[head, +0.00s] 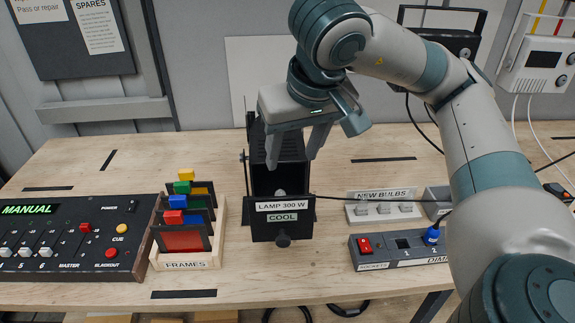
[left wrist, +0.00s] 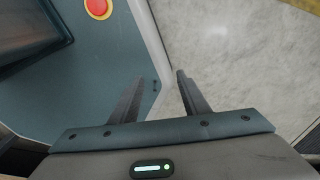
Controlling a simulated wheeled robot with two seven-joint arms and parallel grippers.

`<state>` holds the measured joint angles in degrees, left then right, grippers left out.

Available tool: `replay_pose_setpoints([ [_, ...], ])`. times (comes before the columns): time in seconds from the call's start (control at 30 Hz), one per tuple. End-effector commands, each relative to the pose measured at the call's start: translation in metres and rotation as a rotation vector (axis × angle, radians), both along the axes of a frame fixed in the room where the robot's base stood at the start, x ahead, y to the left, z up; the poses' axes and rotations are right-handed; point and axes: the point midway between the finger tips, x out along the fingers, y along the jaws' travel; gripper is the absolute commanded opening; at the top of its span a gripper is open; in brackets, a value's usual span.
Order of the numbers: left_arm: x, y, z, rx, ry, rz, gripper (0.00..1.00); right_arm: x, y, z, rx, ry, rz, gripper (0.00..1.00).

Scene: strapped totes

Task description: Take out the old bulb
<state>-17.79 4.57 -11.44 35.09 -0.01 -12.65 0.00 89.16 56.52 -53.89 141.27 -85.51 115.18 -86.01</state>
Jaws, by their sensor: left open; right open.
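The black lamp (head: 283,226) stands on the bench in the head view, with a front plate reading LAMP 300 W and COOL and a knob below. A dark opening shows above the plate, with a small pale part inside; I cannot tell whether it is the old bulb. My right gripper (head: 295,150) is open, pointing down over the lamp's top, its fingers apart with nothing between them. Whether they touch the lamp is unclear. My left gripper (left wrist: 157,88) is open and empty in the left wrist view, away from the bench.
A NEW BULBS holder (head: 384,212) with several bulbs sits right of the lamp. A switch box (head: 398,250) lies before it. A FRAMES rack (head: 188,258) with coloured tabs and a control desk (head: 70,240) stand left. Bare bench lies in front of the lamp.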

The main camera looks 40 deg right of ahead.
Motion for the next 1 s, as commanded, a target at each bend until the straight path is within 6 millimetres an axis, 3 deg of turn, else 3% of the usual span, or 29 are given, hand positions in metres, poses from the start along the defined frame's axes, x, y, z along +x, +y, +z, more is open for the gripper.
replay_pose_setpoints([
  [0.3, 0.024, -0.001, 0.003, -0.002, -0.030, 0.000, 0.42, 0.005, -0.001, -0.014, 0.000, 0.002, 0.001, 0.49],
  [0.67, 0.016, -0.001, 0.010, -0.001, -0.020, 0.000, 0.42, 0.019, -0.005, -0.050, 0.001, 0.005, -0.001, 0.49],
  [1.0, 0.014, -0.001, 0.025, -0.002, -0.017, -0.001, 0.42, 0.039, -0.011, -0.099, -0.001, 0.006, -0.002, 0.49],
])
